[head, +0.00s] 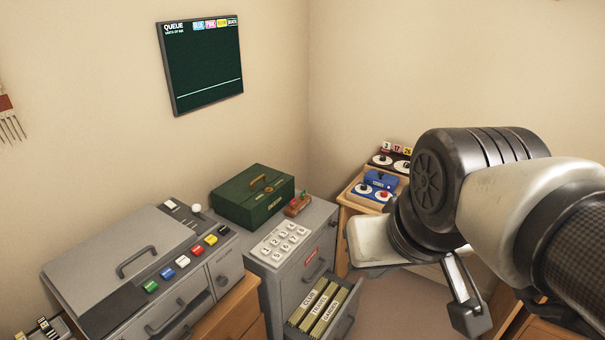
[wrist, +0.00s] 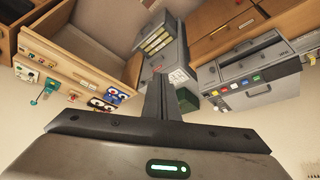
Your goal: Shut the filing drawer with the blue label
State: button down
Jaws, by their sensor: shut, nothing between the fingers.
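The grey filing cabinet (head: 272,277) stands right of the desk machine in the head view. Its upper drawer is shut and has a red label (head: 312,256). Below it a drawer (head: 350,312) is pulled out, with several cream tabbed files in it. The open drawer also shows in the wrist view (wrist: 158,38). I cannot make out a blue label on its front. My gripper (head: 468,312) is shut and empty, to the right of the open drawer and apart from it. In the wrist view the closed fingers (wrist: 160,85) overlap the cabinet in the picture.
A green box (head: 254,196), a number keypad (head: 280,243) and a small red-brown item stand on the cabinet. A grey machine with coloured buttons (head: 150,265) is at left. A wooden unit with a blue device (head: 375,187) stands behind at right. Floor shows between cabinet and arm.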

aim_at(328, 311)
jog(key=i+z, duration=0.15)
jog(key=i+l+u, duration=0.1)
jog(key=i+u, duration=0.35)
jog(key=i+l+u, duration=0.15)
jog(key=u, duration=0.35)
